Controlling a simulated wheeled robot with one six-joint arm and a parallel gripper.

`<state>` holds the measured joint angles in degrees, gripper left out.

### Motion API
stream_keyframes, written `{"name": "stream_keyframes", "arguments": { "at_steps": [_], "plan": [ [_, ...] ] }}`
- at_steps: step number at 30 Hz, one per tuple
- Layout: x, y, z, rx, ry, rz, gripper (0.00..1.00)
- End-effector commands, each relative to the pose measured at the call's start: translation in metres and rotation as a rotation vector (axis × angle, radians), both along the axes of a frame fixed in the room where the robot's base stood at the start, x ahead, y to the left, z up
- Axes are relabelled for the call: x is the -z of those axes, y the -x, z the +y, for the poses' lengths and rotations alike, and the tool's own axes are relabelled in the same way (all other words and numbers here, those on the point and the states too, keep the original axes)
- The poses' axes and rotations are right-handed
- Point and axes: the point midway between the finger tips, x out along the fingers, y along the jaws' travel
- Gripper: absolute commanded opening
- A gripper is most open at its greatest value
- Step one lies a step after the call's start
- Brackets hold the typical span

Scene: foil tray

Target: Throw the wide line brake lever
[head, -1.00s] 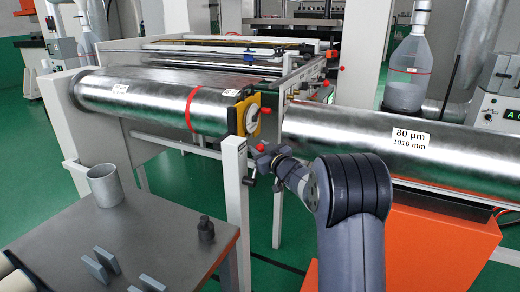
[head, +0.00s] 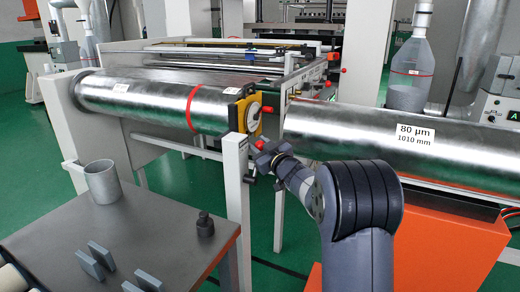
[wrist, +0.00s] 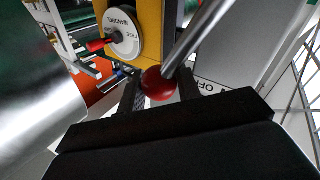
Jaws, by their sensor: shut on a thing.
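The brake lever shows in the wrist view as a bare metal rod (wrist: 198,38) ending in a red ball knob (wrist: 158,84). My gripper (wrist: 160,92) has its two dark fingers on either side of the knob, shut on it. The rod runs up and to the right from the knob. In the head view my gripper (head: 263,156) is beside the grey post in front of the near end of the left roll, and the lever is too small there to make out clearly. A label reading OFF (wrist: 213,89) lies just right of the knob, partly hidden.
A yellow block with a white MANDREL dial (wrist: 124,40) and a red-tipped handle (wrist: 97,45) sits close above my gripper. A large foil roll (head: 400,130) lies right of it on an orange stand. A grey table (head: 165,250) with a cup stands at front left.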

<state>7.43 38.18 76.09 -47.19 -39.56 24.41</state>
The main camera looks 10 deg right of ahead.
Motion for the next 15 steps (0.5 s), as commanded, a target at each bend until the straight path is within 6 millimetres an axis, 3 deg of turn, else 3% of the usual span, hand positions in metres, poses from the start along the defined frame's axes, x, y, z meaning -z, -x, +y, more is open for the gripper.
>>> {"name": "stream_keyframes", "arguments": {
  "at_steps": [4, 5, 6, 15],
  "plan": [
    [0.0005, 0.0001, 0.0000, 0.000, -0.001, 0.002, 0.00],
    [0.0005, 0.0001, 0.0000, 0.000, -0.001, 0.002, 0.34],
    [0.0005, 0.0000, -0.0001, 0.000, -0.001, 0.002, 0.37],
    [0.0004, 0.0001, 0.0007, -0.002, -0.001, 0.002, 0.41]
  ]
}}
